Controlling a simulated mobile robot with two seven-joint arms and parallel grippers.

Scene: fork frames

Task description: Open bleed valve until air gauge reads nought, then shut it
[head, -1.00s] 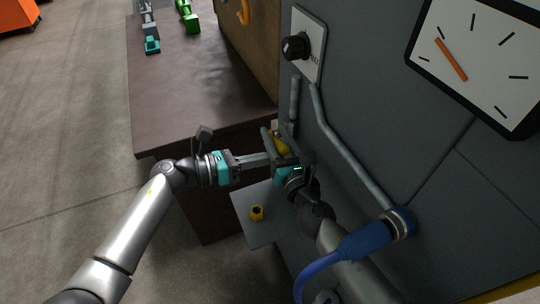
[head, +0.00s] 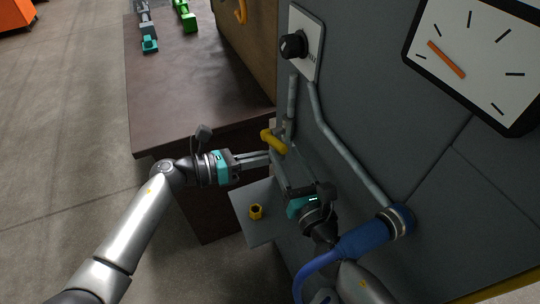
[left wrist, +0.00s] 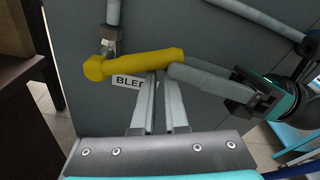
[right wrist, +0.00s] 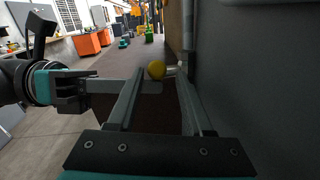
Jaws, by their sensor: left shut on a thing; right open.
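The yellow bleed valve handle (head: 273,140) sits on a pipe at the panel's left edge, and shows in the left wrist view (left wrist: 140,64) above a partly covered label reading "BLE". My left gripper (head: 268,159) is shut on this handle; its fingers (left wrist: 157,78) meet it near its middle. My right gripper (head: 299,188) is open and empty, to the right of and below the handle. The right wrist view shows the handle's round yellow end (right wrist: 157,69) beyond its fingers. The gauge (head: 480,60) has an orange needle (head: 446,59) pointing upper left, between two ticks.
A black knob (head: 293,46) is on a plate above the valve. A blue hose connector (head: 378,236) stands out at lower right. A small yellow part (head: 256,212) lies on a grey shelf (head: 243,200). A brown table (head: 200,100) stands to the left.

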